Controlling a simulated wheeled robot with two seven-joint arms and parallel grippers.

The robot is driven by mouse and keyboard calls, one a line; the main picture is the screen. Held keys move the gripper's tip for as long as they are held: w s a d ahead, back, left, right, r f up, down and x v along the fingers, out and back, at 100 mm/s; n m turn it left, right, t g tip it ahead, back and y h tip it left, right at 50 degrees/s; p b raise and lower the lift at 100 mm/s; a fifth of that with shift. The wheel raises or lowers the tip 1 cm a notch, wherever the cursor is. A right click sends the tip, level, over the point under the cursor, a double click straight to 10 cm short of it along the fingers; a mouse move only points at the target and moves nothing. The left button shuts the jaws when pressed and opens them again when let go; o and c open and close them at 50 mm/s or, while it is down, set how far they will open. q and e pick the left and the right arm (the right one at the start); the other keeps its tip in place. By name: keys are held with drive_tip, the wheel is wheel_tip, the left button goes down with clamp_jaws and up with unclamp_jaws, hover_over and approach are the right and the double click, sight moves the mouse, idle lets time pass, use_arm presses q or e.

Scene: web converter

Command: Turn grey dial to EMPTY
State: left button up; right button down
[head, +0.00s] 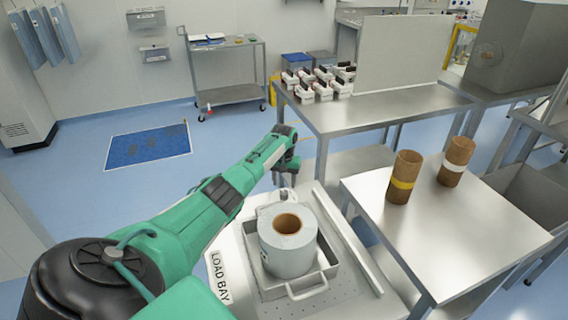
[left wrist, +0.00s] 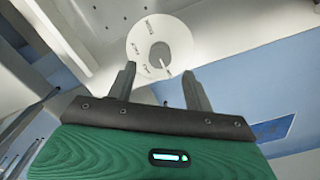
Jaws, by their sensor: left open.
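The grey dial (left wrist: 160,53) shows in the left wrist view at the middle of a pale round plate (left wrist: 178,31). Small dark labels sit around its left and lower side, too small to read surely. A thin light mark lies at the dial's lower edge. My left gripper (left wrist: 158,72) is open, with its two fingers apart below the dial in the picture and nothing between them. In the head view my left gripper (head: 286,173) points down behind the roll at the load bay. The dial cannot be made out clearly there. My right gripper is not in view.
A grey roll (head: 287,254) with a brown core stands in a metal tray (head: 309,291) marked LOAD BAY. A trolley (head: 229,94) stands behind on open blue floor.

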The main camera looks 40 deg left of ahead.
sight(284, 192)
use_arm(q)
wheel_tip(284, 192, up, 9)
drive_tip(key=shift+f+b, duration=0.2)
drive_tip(key=shift+b, duration=0.15)
idle(0.4)
